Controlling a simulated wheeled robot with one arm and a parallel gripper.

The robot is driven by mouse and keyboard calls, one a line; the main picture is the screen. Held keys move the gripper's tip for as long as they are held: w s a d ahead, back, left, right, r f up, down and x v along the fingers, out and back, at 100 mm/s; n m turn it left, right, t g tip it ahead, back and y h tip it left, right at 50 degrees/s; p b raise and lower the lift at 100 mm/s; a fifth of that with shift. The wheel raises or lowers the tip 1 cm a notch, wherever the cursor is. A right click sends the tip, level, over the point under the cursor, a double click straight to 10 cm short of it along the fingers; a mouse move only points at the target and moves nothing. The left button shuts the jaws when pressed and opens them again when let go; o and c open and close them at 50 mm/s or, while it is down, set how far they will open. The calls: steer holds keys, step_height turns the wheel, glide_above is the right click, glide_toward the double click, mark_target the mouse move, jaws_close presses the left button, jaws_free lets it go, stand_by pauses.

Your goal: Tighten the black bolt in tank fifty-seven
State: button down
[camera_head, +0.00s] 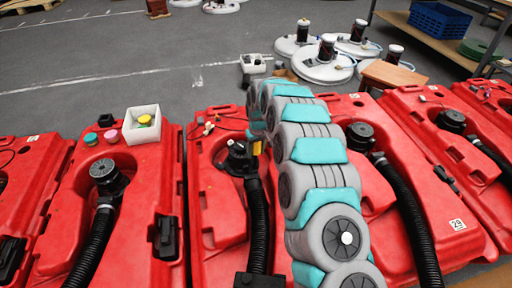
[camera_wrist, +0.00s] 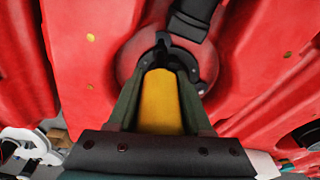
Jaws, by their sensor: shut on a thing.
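A red tank (camera_head: 208,211) stands under my arm in the head view; I cannot read fifty-seven on it. A black round fitting (camera_head: 240,158) sits in its recess with a black hose below. In the wrist view the black fitting (camera_wrist: 198,72) lies in a round red recess just beyond my fingertips. My gripper (camera_wrist: 160,78) points at it, its two dark green fingers closed along a yellow block-like piece (camera_wrist: 161,102). Yellow also shows beside the fitting in the head view (camera_head: 257,147). I cannot make out a separate black bolt; the fingertips and yellow piece hide part of the fitting.
Similar red tanks stand close on both sides, one marked 29 (camera_head: 457,224). A white box (camera_head: 142,126) with small coloured items sits on the left tank. White round machines (camera_head: 322,65) and a wooden stool (camera_head: 392,76) stand behind. Grey floor is open at the back left.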

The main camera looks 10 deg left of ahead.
steer(key=shift+f, duration=0.5)
steer(key=shift+f+b, duration=0.1)
steer(key=shift+b, duration=0.25)
steer(key=c, duration=0.9)
jaws_free()
jaws_close()
steer(key=shift+s+f+b, duration=0.1)
steer(key=shift+f+b, duration=0.6)
steer(key=shift+f, duration=0.25)
stand_by(1.8)
steer(key=shift+r, duration=2.55)
